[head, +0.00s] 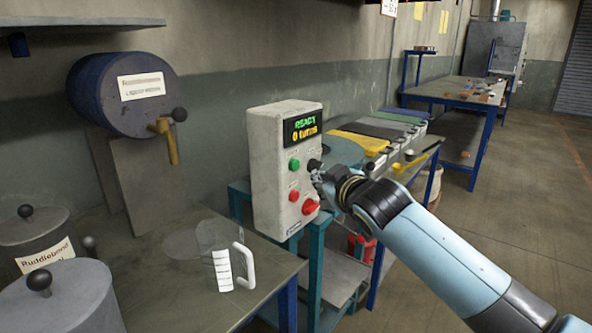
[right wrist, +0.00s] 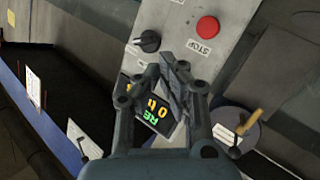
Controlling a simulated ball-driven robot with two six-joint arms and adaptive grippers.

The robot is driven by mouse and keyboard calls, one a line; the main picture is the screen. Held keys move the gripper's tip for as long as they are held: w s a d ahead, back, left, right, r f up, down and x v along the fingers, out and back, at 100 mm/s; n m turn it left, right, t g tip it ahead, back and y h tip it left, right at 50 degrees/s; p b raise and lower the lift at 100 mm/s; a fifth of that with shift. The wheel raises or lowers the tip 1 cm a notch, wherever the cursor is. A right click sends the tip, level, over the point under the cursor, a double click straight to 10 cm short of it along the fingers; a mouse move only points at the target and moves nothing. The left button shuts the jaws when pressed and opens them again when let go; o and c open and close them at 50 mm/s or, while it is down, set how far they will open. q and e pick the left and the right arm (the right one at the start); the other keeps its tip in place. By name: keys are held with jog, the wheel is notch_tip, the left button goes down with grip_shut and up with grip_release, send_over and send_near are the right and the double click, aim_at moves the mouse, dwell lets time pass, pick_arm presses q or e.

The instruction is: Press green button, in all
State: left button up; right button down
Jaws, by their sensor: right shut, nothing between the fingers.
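A pale grey control box (head: 265,170) stands on a teal stand in the head view. Its display (head: 303,127) reads "READY" and "0 turns". The green button (head: 294,164) is on the box front under the display, with a black knob (head: 314,165) to its right. My right gripper (head: 318,178) is shut and empty, close in front of the box at the knob's side. In the right wrist view its fingertips (right wrist: 172,70) lie over the panel between the display (right wrist: 150,112) and the red STOP button (right wrist: 208,27). The green button is not visible there. My left gripper is not in view.
A red button (head: 293,196) and a red switch (head: 310,207) sit lower on the box. A measuring jug (head: 220,255) with a white handle stands on the near table. A blue barrel with a brass tap (head: 165,135) is at left. The floor at right is open.

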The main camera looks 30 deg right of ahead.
aim_at(294, 165)
jog(key=shift+w+a, duration=0.3)
jog(key=shift+w, duration=0.45)
jog(key=shift+w+a, duration=0.3)
jog(key=shift+w, duration=0.45)
jog(key=shift+w+a, duration=0.1)
jog(key=shift+w, duration=0.05)
jog(key=shift+w, duration=0.2)
dwell(0.3)
